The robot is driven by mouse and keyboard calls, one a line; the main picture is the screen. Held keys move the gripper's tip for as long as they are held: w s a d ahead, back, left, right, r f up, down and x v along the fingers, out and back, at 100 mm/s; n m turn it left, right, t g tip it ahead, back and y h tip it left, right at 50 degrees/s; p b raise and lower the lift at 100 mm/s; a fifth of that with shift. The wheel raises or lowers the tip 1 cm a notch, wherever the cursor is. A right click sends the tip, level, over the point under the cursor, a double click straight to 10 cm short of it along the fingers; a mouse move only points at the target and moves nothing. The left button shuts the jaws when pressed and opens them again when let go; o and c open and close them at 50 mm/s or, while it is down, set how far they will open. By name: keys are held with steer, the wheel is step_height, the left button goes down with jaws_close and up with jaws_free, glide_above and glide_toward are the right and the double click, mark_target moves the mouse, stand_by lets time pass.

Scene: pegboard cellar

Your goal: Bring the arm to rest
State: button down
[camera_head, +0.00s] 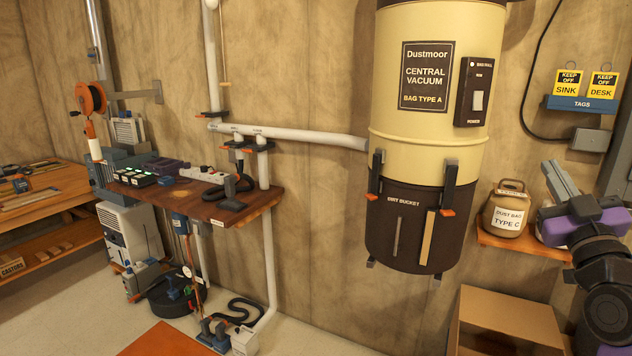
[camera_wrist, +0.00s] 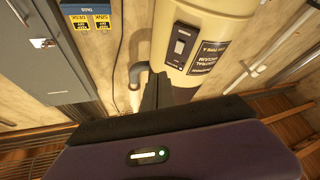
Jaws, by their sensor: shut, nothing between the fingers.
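My arm (camera_head: 606,285), purple and black, is folded at the right edge of the head view. My gripper (camera_head: 552,168) points up and to the left in front of the wall, right of the vacuum canister, with nothing held. In the wrist view my gripper (camera_wrist: 158,80) shows as dark fingers close together, shut and empty. That view is upside down, and the canister (camera_wrist: 214,38) stands behind the fingers. The lower arm runs out of the head view's frame.
The cream and brown vacuum canister (camera_head: 436,150) hangs on the wall. A shelf (camera_head: 515,243) with a dust bag jar (camera_head: 506,208) lies beside my arm. An open cardboard box (camera_head: 508,312) sits below. A tag rack (camera_head: 581,104) and a grey wall box (camera_wrist: 45,55) are near. A wooden bench (camera_head: 235,207) stands left.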

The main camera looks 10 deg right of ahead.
steer(key=s+a+f+m+g, duration=0.1)
steer(key=s+a+f+m, duration=0.2)
steer(key=s+a+f, duration=0.65)
steer(key=s+a+f+m+g, duration=0.1)
steer(key=s+a+f+m, duration=0.35)
steer(key=f, duration=0.85)
steer(key=s+a+f+n+g+y, duration=0.2)
steer(key=s+a+f, duration=0.2)
steer(key=s, duration=0.6)
steer(key=s+a+f+n+g+y, duration=0.2)
steer(key=s+a+f, duration=0.2)
steer(key=s, duration=0.6)
steer(key=s+a+f+n+g+y, duration=0.1)
steer(key=s+a+f, duration=0.3)
steer(key=s, duration=0.6)
steer(key=shift+s+a+n+g+y, duration=0.3)
steer(key=shift+a+n+g+y, duration=0.15)
steer(key=shift+a, duration=0.4)
steer(key=c, duration=2.2)
jaws_free()
steer(key=shift+f, duration=0.1)
